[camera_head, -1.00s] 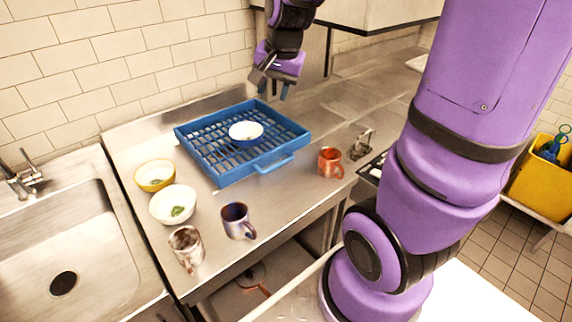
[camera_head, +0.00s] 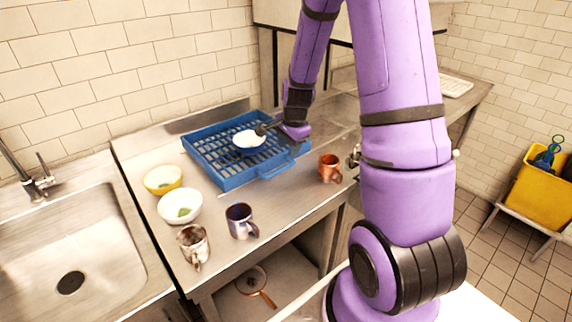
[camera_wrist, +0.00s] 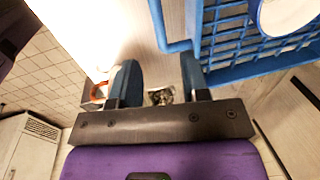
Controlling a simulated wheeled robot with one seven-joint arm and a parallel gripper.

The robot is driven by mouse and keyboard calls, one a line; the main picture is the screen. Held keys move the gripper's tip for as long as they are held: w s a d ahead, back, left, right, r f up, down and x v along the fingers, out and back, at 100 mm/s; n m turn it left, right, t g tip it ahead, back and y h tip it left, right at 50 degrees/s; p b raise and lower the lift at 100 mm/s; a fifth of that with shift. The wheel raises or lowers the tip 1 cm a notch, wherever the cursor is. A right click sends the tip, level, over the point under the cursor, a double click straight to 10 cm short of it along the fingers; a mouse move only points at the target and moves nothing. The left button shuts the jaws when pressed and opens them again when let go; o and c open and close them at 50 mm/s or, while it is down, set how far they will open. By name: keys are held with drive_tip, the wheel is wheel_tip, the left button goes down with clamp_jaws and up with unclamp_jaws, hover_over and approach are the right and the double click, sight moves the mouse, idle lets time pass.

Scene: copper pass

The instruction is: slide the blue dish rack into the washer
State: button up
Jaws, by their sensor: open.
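The blue dish rack (camera_head: 236,181) sits on the steel counter, with a white bowl (camera_head: 249,142) inside it. Its handle sticks out on the front right side. My gripper (camera_wrist: 158,76) is open and empty, low by the rack's right end in the head view. In the wrist view the rack (camera_wrist: 213,55) fills the upper right, and its handle bar (camera_wrist: 157,22) lies ahead of the fingers, not between them. A steel hooded unit (camera_head: 290,45), seemingly the washer, stands behind to the right, largely hidden by my arm.
A red mug (camera_head: 329,168) stands by the front edge. A sink (camera_head: 110,255) is at left.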

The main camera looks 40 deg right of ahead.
sight(286, 166)
drive_tip(key=f, duration=0.2)
drive_tip(key=w+f, duration=0.1)
drive_tip(key=f, duration=0.4)
drive_tip(key=shift+w+f, duration=0.2)
drive_tip(key=shift+f, duration=0.1)
clamp_jaws()
